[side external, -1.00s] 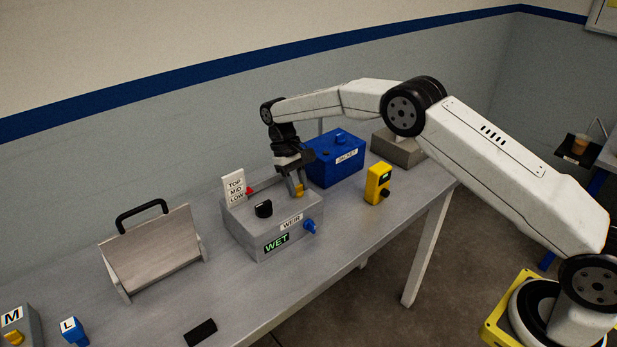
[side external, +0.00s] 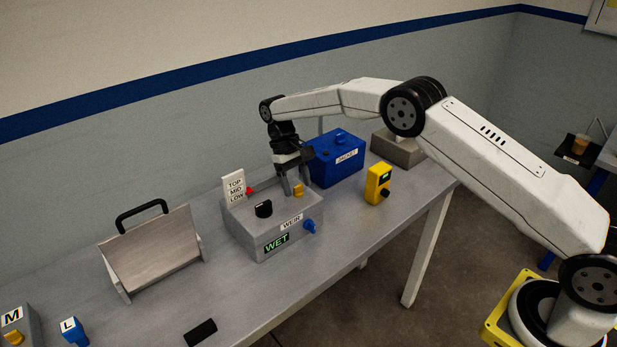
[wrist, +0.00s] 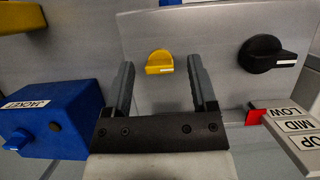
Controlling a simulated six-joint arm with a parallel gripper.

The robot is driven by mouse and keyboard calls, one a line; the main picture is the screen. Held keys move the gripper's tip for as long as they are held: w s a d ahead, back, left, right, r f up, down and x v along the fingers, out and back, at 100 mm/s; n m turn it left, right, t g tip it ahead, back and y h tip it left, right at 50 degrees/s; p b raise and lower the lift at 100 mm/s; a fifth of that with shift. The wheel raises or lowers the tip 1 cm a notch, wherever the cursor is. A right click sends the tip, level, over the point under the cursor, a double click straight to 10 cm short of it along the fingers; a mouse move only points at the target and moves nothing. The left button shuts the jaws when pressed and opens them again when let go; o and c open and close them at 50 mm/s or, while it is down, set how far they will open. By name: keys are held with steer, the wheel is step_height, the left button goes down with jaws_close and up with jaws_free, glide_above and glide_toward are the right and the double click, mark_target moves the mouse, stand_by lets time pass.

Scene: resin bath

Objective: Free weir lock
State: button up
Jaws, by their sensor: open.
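The grey weir box (side external: 252,228) stands on the bench with a WEIR label and a green-lit WET display. On its top is a yellow knob (side external: 299,190), which also shows in the wrist view (wrist: 159,62) with its white mark lying across the picture. My gripper (side external: 292,190) points down over the box. Its fingers are open, one on each side of the yellow knob and apart from it in the wrist view (wrist: 160,72). A black knob (side external: 263,209) sits nearby on the same top.
A blue JACKET box (side external: 335,165) stands just behind my gripper. A yellow device (side external: 378,184) is to the right. A blue knob (side external: 309,227) sticks out of the weir box front. A handled metal plate (side external: 155,255) stands left. The bench front is mostly clear.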

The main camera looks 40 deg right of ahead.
steer(key=v, duration=0.7)
stand_by(0.4)
steer(key=shift+w+r, duration=0.1)
steer(key=shift+d+r, duration=0.1)
steer(key=shift+r, duration=0.05)
stand_by(0.4)
steer(key=s+d+f+t, duration=0.1)
steer(key=s+d+t, duration=0.1)
steer(key=s, duration=1.3)
steer(key=s+d+f+t, duration=0.1)
steer(key=s+t, duration=0.4)
steer(key=s, duration=1)
steer(key=shift+s+d, duration=0.15)
steer(key=shift+d, duration=0.5)
steer(key=shift+f, duration=0.15)
